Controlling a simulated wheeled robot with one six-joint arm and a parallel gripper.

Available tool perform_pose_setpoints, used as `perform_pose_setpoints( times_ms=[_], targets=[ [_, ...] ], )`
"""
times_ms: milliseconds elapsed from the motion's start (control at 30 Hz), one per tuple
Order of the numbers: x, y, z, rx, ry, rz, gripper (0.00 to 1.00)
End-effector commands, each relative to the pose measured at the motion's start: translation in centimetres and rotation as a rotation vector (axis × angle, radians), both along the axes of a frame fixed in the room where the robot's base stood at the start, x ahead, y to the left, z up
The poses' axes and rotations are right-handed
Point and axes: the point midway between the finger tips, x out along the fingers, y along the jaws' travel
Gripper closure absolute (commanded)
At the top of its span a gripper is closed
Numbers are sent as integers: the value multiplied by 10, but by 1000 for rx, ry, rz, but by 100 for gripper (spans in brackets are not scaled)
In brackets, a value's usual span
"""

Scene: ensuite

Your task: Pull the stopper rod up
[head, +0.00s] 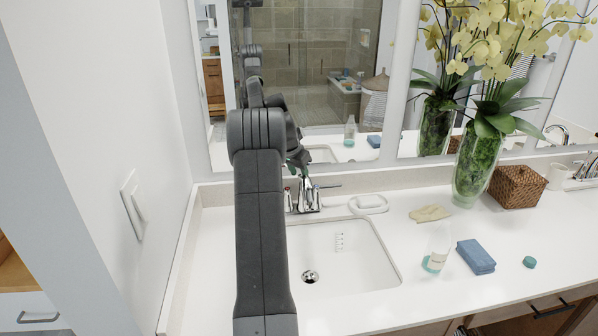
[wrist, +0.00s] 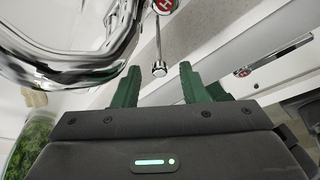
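The stopper rod (wrist: 159,68) is a thin chrome rod with a small knob at its end, seen in the wrist view. My gripper (wrist: 159,72) is open, with its two green fingertips on either side of the knob. Gaps show between the knob and both fingers in the picture; I cannot tell its depth relative to the tips. The chrome faucet (wrist: 70,45) curves close by at the left. In the head view the faucet (head: 308,196) stands behind the sink, with my gripper (head: 301,171) just above it, partly hidden by my arm. I cannot pick out the rod there.
A white soap dish (head: 368,203) sits right of the faucet. The mirror (head: 310,60) is close behind.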

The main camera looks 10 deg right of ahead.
Motion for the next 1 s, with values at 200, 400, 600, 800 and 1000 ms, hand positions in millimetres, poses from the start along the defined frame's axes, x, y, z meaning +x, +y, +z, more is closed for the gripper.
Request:
perform_pose_setpoints(
  times_ms=[200, 400, 600, 800, 1000],
  targets=[
    [1, -1, -4, 0, 0, 0, 62],
    [1, -1, -4, 0, 0, 0, 75],
    [1, -1, -4, 0, 0, 0, 100],
    [1, -1, 6, 0, -2, -1, 100],
    [2, -1, 27, -1, -2, 0, 100]
  ],
)
